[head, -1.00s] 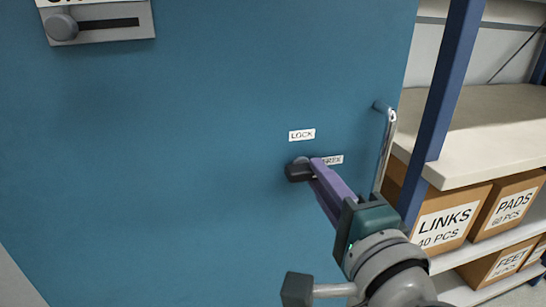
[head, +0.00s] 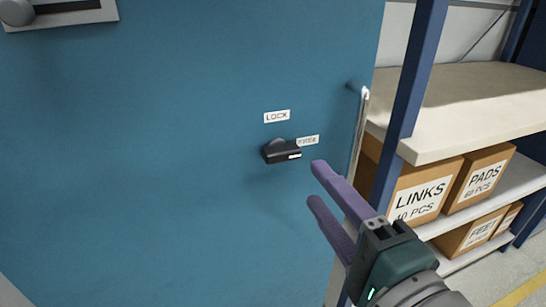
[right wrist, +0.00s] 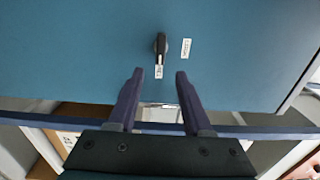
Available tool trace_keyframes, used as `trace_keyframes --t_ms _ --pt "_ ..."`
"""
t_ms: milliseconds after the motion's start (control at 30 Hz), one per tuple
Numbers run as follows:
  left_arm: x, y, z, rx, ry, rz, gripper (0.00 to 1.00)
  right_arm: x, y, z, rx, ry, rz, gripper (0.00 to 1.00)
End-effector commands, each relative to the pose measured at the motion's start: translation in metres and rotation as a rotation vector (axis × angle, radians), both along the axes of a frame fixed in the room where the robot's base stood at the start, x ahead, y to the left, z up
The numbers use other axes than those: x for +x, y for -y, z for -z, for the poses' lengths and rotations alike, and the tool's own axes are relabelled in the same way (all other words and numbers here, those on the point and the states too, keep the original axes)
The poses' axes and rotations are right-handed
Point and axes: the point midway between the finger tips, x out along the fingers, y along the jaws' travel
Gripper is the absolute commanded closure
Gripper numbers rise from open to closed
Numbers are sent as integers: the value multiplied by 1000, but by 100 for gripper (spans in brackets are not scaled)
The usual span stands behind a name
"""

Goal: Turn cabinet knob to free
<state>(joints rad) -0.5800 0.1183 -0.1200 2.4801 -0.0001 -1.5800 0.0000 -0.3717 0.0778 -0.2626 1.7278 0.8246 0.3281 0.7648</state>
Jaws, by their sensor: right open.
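The black knob (head: 281,151) sits on the blue cabinet door (head: 180,140). Its handle lies roughly level, with its white mark at the right end, on the side of the FREE label (head: 308,140). The LOCK label (head: 277,117) is above the knob. In the right wrist view the knob (right wrist: 160,46) points at the FREE label (right wrist: 159,72), and the LOCK label (right wrist: 186,48) is to its right. My right gripper (head: 315,182) is open and empty, its purple fingers to the lower right of the knob and apart from it. My left gripper is out of view.
A metal door handle (head: 358,135) stands just right of the knob. Right of the door is a shelf rack with a blue post (head: 410,100) and boxes marked LINKS (head: 425,190) and PADS (head: 480,180). A grey slider plate (head: 75,14) is at the upper left.

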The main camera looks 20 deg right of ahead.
Motion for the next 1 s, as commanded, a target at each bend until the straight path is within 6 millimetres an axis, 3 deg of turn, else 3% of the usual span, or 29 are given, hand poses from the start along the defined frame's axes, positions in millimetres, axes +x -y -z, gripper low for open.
trace_keyframes --t_ms 200,700,867,1000 --pt "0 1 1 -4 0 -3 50 -24 1 0 -1 -1 -1 50" --pt "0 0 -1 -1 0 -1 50 -27 -1 -2 -7 -2 -7 50" --pt "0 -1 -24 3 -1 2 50 -27 -24 -26 -142 -45 -135 50" --pt "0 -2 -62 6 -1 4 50 -39 -56 -53 -452 -143 -373 50"
